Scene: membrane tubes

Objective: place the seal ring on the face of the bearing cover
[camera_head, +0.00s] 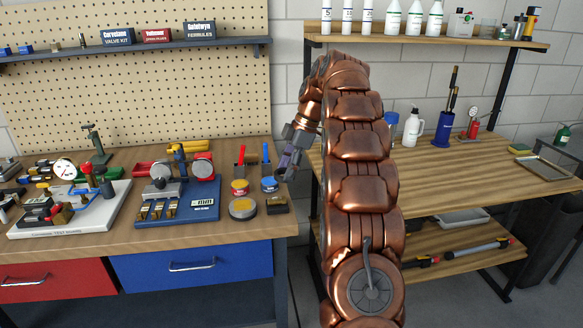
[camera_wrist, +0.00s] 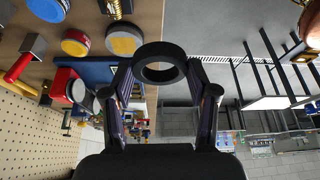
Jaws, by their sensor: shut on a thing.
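My gripper (camera_wrist: 160,72) is shut on a dark seal ring (camera_wrist: 140,63), held at the fingertips with its open centre showing in the wrist view. In the head view my gripper (camera_head: 287,165) is over the right end of the left bench, and the ring is hard to make out there. I cannot tell for certain which object is the bearing cover. A round grey piece with a yellow top (camera_head: 242,208) lies near the bench's front right; it also shows in the wrist view (camera_wrist: 124,40), apart from the ring.
A yellow-topped red tin (camera_head: 239,188) and a blue tin (camera_head: 269,185) stand close by, with a small dark box (camera_head: 277,206). A blue base with metal parts (camera_head: 180,211) and a white base (camera_head: 70,226) lie left. The right bench (camera_head: 460,165) has free room.

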